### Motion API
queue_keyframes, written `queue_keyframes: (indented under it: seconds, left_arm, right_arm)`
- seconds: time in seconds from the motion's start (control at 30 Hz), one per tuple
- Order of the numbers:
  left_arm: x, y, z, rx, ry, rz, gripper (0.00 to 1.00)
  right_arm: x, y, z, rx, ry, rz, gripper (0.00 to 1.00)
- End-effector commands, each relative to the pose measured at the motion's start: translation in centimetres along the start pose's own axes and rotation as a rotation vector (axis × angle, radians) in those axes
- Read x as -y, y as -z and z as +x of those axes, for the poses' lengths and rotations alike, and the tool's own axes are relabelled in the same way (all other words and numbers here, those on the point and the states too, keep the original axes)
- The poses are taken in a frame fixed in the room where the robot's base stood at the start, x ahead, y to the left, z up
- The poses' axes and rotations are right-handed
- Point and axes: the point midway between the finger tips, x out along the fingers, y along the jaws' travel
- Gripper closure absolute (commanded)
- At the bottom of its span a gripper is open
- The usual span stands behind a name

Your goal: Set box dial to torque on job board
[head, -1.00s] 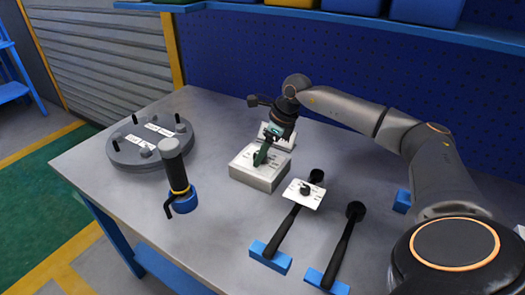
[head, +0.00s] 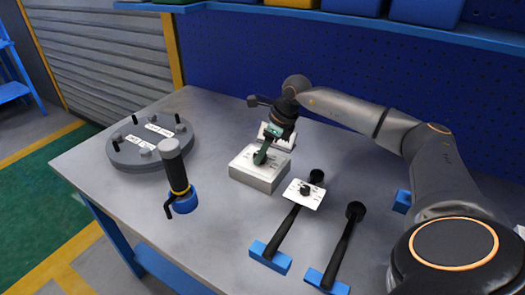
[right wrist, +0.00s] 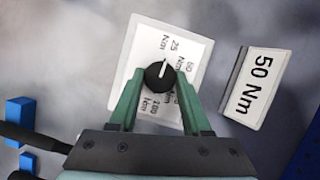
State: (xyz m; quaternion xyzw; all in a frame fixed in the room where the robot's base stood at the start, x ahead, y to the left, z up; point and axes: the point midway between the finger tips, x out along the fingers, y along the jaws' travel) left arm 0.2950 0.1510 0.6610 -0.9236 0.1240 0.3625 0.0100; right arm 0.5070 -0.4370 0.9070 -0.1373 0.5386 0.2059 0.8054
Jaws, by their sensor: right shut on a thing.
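The box (head: 258,174) is a pale grey block on the bench with a white label on top. Its dial (right wrist: 160,75) is a round black knob with a white pointer mark. In the right wrist view the mark points up, towards the 25 Nm label and slightly right. Labels for 50 Nm and 100 Nm also show; one is partly hidden. My right gripper (right wrist: 160,85) has green fingers on both sides of the dial and is shut on it; it also shows in the head view (head: 262,155). The job board (right wrist: 257,88) reads 50 Nm and stands behind the box. My left gripper is out of view.
A grey round flange (head: 150,148) with studs and white labels is at the left. A dark-handled tool (head: 177,175) stands in a blue holder. Two wrenches (head: 284,228) (head: 342,246) lie in front on blue rests; a white dial card (head: 304,193) is at one.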

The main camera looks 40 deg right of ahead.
Motion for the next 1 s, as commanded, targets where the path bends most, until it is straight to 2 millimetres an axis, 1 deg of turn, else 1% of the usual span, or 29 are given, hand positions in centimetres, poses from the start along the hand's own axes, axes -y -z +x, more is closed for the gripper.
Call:
queue_keyframes:
  seconds: [0.17,0.43,0.8,1.0]
  left_arm:
    - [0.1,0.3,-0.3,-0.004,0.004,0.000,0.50]
    - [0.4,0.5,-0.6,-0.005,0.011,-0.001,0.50]
    - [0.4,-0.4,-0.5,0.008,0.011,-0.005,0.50]
    - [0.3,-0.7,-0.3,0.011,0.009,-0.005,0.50]
  right_arm:
    - [-0.1,0.0,-0.1,-0.001,0.036,0.087,1.00]
    - [-0.3,-0.1,-0.1,0.001,0.127,0.302,1.00]
    - [-0.5,-0.3,0.1,0.003,0.258,0.618,1.00]
    - [-0.5,-0.4,0.1,0.004,0.314,0.759,1.00]
